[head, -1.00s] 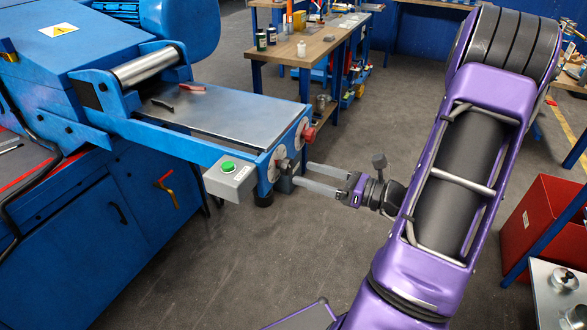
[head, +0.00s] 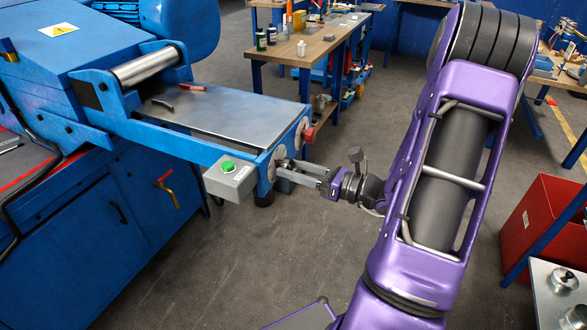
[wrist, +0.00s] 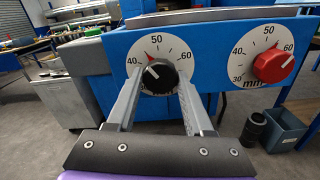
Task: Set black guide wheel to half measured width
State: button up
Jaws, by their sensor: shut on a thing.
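The black guide wheel (wrist: 160,77) is a round knob on a white dial on the blue machine's end face. Its dial shows 40, 50 and 60 with mm below. A small red mark at its upper left lies between 40 and 50; the exact reading is unclear. My gripper (wrist: 163,73) is shut on the black wheel, one finger on each side. In the head view my gripper (head: 280,172) reaches the machine's end from the right and largely hides the wheel. No measured width is readable.
A red knob (wrist: 275,66) with its own dial sits close to the right of the black wheel. A grey box with a green button (head: 228,167) hangs left of my gripper. Tools lie on the machine's metal table (head: 230,115). Floor on the near side is clear.

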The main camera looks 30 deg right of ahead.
grip_shut()
jog(key=n+b, duration=0.3)
jog(key=n, duration=0.2)
jog(key=shift+f+b, duration=0.15)
jog(key=shift+b, duration=0.15)
jog(key=shift+n, duration=0.3)
jog(key=o, duration=1)
grip_release()
jog(key=shift+d, duration=0.15)
